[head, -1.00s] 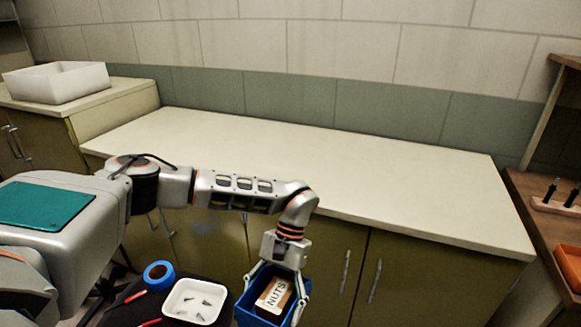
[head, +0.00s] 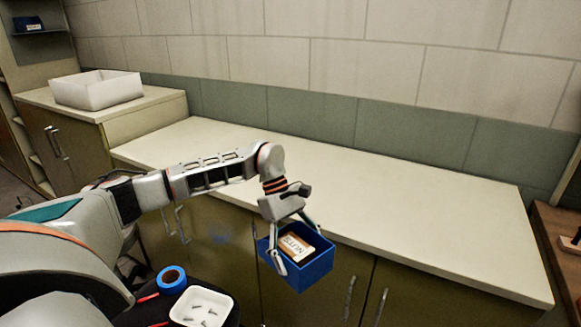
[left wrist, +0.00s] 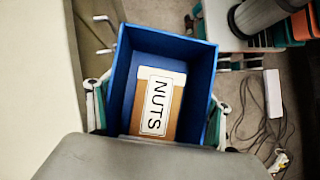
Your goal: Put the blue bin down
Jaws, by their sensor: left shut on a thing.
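The blue bin (head: 308,272) hangs in my left gripper (head: 296,244), in front of the cabinet doors and beside the counter's front edge. A box labelled NUTS (head: 299,246) sits inside the bin. In the left wrist view the blue bin (left wrist: 203,62) fills the middle, with the NUTS box (left wrist: 156,103) in it and a finger of my gripper on each side. The bin is tilted a little in the head view. The long pale countertop (head: 400,207) is bare. My right gripper is not in view.
A white open box (head: 97,90) stands on the cabinet at the left. A roll of blue tape (head: 171,279) and a white tray with small parts (head: 202,307) lie low at the front. A wooden bench (head: 559,250) stands at the right.

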